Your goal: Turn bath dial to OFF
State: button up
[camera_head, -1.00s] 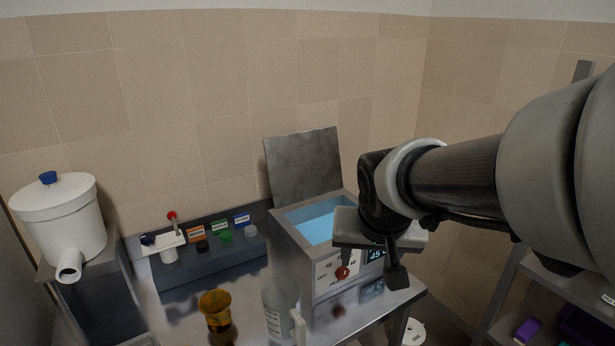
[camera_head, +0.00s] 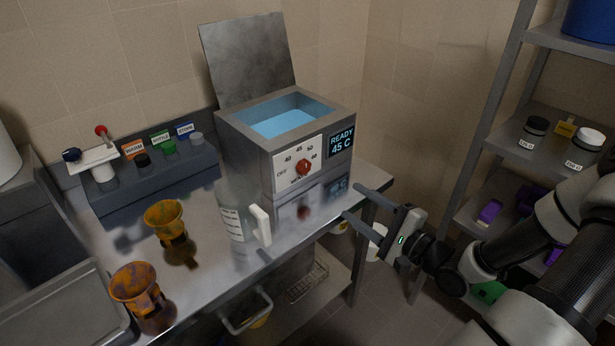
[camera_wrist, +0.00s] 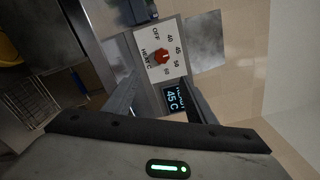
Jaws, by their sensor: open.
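The bath (camera_head: 250,150) is a grey metal box with blue water inside and its lid raised. Its white dial panel (camera_head: 320,152) carries OFF at the left and several numbers around a red dial knob (camera_head: 303,168). The knob's exact setting is too small to tell. A display (camera_head: 341,141) reads READY 45 C. My gripper (camera_head: 352,200) is open and empty, to the right of and below the knob, apart from it. In the wrist view the red knob (camera_wrist: 163,57) shows beyond and between the open fingers (camera_wrist: 160,78), with the panel turned sideways.
A clear jug (camera_head: 235,215) with a white handle stands on the bench left of my gripper. Two orange-brown cups (camera_head: 164,220) stand further left. A shelf unit (camera_head: 478,130) stands at the right.

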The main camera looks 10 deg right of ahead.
aim_at(306, 169)
jog(key=b+x, duration=0.1)
jog(key=x, duration=0.4)
jog(key=b+x, duration=0.1)
jog(key=x, duration=0.5)
jog(key=b+x, duration=0.1)
jog(key=x, duration=0.5)
jog(key=shift+a+r, duration=0.15)
jog(key=shift+r, duration=0.15)
jog(key=c, duration=1)
jog(key=shift+c, duration=0.2)
